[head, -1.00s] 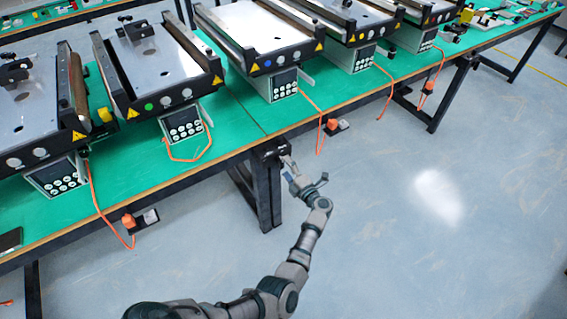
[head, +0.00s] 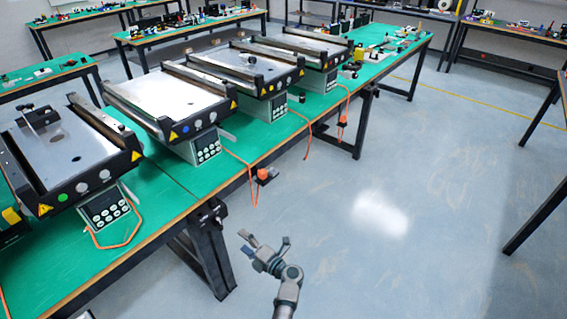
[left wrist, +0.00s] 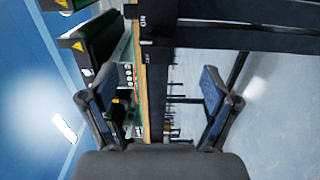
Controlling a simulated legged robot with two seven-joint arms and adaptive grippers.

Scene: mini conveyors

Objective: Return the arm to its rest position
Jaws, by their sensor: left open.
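My left gripper (head: 265,244) shows at the bottom middle of the head view, over the floor in front of the table edge. Its fingers are spread open and nothing is between them. In the left wrist view the two fingers (left wrist: 158,95) stand wide apart, with the table edge and a dark table frame seen beyond them. My right gripper is in neither view.
A long green table (head: 172,212) carries several mini conveyors, such as one with a blue button (head: 165,95). Orange cables hang over its edge. A dark table leg (head: 212,250) stands left of my gripper. The floor (head: 400,215) to the right is clear.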

